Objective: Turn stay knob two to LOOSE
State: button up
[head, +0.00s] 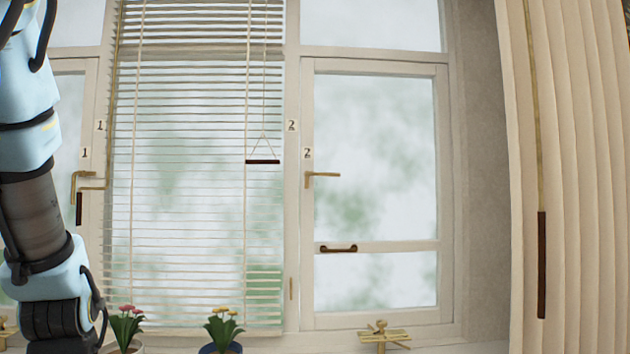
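A brass window stay (385,337) sits on the sill under the right casement window (375,190), which carries a label 2 (307,153). A small knob (381,325) stands up at the middle of the stay. It is too small to tell its setting, and no LOOSE marking can be read. My arm hangs down the left side of the picture, well left of this stay. My gripper is not in view.
A slatted blind (195,180) with a cord and dark pull bar (262,162) hangs in the middle. Potted flowers (126,328) (222,330) stand on the sill. The right window has a brass handle (322,175) and dark pull (339,249). A pleated curtain (580,180) hangs right.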

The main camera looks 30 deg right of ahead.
aim_at(382, 324)
jog(key=k+l, duration=0.1)
jog(key=l, duration=0.3)
jog(key=k+l, duration=0.1)
jog(key=l, duration=0.3)
jog(key=k+l+u, duration=0.1)
jog(key=l, duration=0.35)
jog(key=k+l, duration=0.1)
jog(key=l, duration=0.3)
jog(key=k+l, duration=0.15)
jog(key=l, duration=0.25)
jog(key=u, duration=0.05)
